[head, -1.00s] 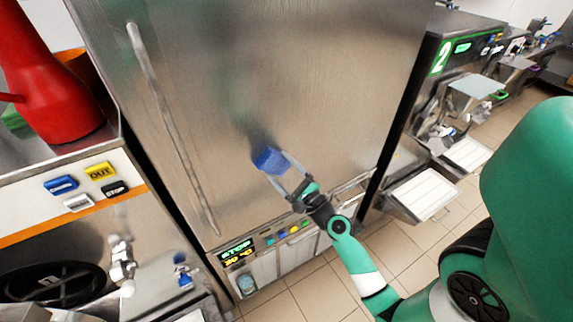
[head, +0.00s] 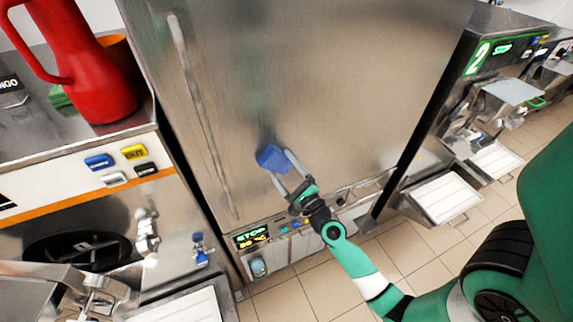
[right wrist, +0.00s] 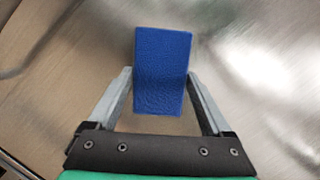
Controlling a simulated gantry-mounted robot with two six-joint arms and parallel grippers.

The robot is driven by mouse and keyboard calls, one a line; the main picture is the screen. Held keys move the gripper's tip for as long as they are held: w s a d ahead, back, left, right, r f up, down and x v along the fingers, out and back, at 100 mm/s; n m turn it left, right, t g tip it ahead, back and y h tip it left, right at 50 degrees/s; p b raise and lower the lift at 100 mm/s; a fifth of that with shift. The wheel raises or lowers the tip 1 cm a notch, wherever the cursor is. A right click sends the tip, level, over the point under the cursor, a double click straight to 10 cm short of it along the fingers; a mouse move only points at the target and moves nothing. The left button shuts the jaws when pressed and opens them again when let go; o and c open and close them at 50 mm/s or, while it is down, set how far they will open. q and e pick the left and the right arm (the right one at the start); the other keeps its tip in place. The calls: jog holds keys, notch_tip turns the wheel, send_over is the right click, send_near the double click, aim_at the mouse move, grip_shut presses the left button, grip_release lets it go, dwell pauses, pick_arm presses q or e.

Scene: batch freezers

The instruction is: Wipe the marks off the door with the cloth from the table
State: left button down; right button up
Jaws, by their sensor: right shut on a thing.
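The blue cloth (head: 271,157), a folded block, is held between the fingertips of my right gripper (head: 279,168). In the right wrist view the cloth (right wrist: 162,70) sits between both fingers of the right gripper (right wrist: 160,88), in front of the metal door. The steel door (head: 330,80) is tall, with a long vertical handle (head: 200,115) on its left side. The cloth is at or very close to the lower door surface; I cannot tell if it touches. No distinct marks are clear on the door, only a dark smudge or reflection above the cloth. My left gripper is not in view.
A control panel (head: 270,236) with lit digits lies below the door. A red jug (head: 85,60) stands on the machine at left. Another machine (head: 480,60) marked 2 stands at right, with a white tray (head: 445,197) in front. Tiled floor shows below.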

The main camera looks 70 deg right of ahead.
aim_at(268, 169)
jog(key=shift+w+a+p, duration=0.5)
jog(key=shift+w+a, duration=0.3)
jog(key=shift+w, duration=0.15)
jog(key=shift+w+a, duration=0.5)
jog(key=shift+a, duration=0.15)
jog(key=shift+s+a+p, duration=0.55)
jog(key=shift+s+a, duration=1.35)
jog(key=shift+a, duration=0.1)
jog(key=shift+s+a, duration=1.05)
jog(key=shift+a, duration=0.05)
